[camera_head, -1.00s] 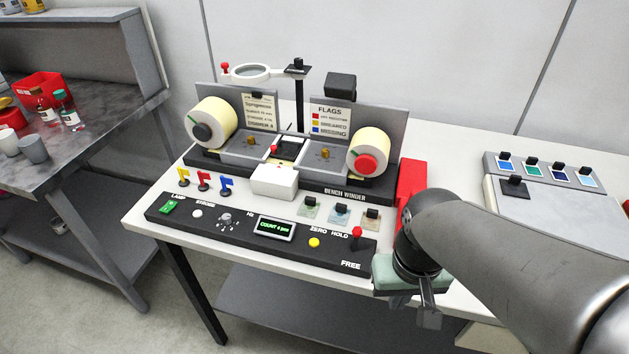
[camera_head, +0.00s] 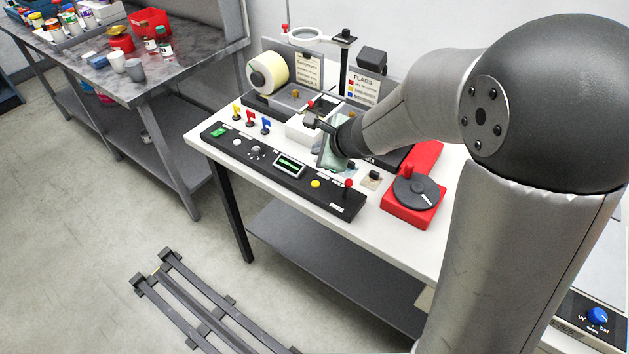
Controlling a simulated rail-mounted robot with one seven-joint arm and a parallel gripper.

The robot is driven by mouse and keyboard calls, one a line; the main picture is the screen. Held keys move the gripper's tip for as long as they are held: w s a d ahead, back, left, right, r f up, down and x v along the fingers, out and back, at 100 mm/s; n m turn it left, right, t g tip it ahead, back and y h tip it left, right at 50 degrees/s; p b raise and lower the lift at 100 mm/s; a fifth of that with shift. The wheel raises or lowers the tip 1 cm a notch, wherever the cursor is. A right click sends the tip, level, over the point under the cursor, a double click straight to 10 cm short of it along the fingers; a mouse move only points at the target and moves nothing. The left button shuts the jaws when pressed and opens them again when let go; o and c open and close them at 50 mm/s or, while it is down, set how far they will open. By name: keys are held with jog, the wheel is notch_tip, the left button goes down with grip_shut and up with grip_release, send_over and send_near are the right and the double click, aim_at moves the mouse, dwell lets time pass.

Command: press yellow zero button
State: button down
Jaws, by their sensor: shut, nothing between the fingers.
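The yellow zero button (camera_head: 315,184) sits near the right end of the black control panel (camera_head: 228,147), between the small green display (camera_head: 289,165) and the red-topped hold lever (camera_head: 348,184). It is uncovered in this view. My gripper (camera_head: 312,121) is shut and empty. It is above and behind the button, over the white box in front of the bench winder, and points to the left. It is clear of the button. My arm hides the right part of the winder.
Yellow, red and blue flags (camera_head: 250,118) stand behind the panel's left part. A red base with a dark disc (camera_head: 416,190) stands right of the panel. The white bench's (camera_head: 379,222) front right surface is clear. A magnifier ring (camera_head: 309,34) stands behind the winder.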

aim_at(315, 184)
jog(key=shift+w+a, duration=0.1)
jog(key=shift+w, duration=0.1)
jog(key=shift+f, duration=0.2)
notch_tip(315, 184, down, 9)
jog(key=b, duration=0.8)
jog(key=shift+r, duration=0.2)
jog(key=shift+f+b, duration=0.1)
jog(key=shift+b, duration=0.25)
dwell(1.3)
jog(key=shift+f+b, duration=0.25)
jog(key=shift+b, duration=0.15)
jog(key=shift+f+b, duration=0.4)
jog(key=shift+b, duration=0.05)
dwell(0.5)
dwell(0.4)
jog(key=shift+r+p, duration=0.65)
jog(key=shift+r, duration=0.15)
